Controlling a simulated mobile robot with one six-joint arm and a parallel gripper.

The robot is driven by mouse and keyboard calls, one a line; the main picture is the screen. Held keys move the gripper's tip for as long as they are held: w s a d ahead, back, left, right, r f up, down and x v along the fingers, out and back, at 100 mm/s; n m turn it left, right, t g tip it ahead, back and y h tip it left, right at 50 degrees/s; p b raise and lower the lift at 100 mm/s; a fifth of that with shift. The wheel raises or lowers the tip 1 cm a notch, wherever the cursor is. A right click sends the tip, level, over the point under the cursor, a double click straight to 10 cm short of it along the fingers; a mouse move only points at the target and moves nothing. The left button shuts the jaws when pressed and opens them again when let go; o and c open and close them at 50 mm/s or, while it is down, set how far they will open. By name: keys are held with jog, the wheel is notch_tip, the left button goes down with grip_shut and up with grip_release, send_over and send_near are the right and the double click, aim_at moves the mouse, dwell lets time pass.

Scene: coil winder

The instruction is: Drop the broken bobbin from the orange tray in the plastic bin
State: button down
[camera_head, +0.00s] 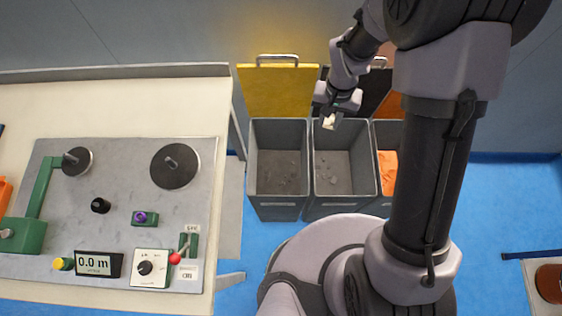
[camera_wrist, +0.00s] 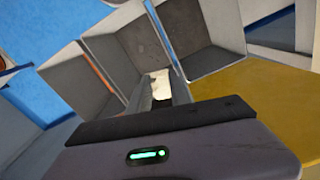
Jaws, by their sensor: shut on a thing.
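My gripper (camera_head: 330,114) is shut on a small cream-white piece (camera_head: 329,123), which I take to be the broken bobbin. It hangs over the back part of the middle grey bin (camera_head: 318,192). In the wrist view the pale piece (camera_wrist: 159,84) shows between the fingers, its shape mostly hidden. The left bin (camera_head: 278,212) has a raised yellow lid (camera_head: 277,92). The middle bin's raised lid (camera_head: 371,93) is black. The right bin, with an orange lid (camera_head: 391,106), is partly hidden by my arm. No label tells which bin is for plastic.
The left and middle bins hold grey scraps; orange material (camera_head: 387,170) lies in the right bin. The winder bench (camera_head: 120,118) stands left, with an orange object (camera_head: 5,193) at the picture edge. A stand (camera_head: 525,283) is at lower right.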

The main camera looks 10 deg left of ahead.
jog(key=s+a+f+p, duration=0.1)
jog(key=s+a+f, duration=0.4)
jog(key=a+f, duration=0.55)
jog(key=f+b, duration=0.1)
jog(key=a+f+b, duration=0.1)
jog(key=f, duration=0.1)
jog(key=f+b, duration=0.1)
jog(key=shift+s+a+f, duration=0.1)
jog(key=shift+a+f, duration=0.15)
jog(key=shift+a, duration=0.1)
jog(key=c, duration=1.1)
grip_release()
jog(key=shift+r, duration=0.1)
notch_tip(320, 180, up, 17)
jog(key=p, duration=0.5)
jog(key=shift+r, duration=0.2)
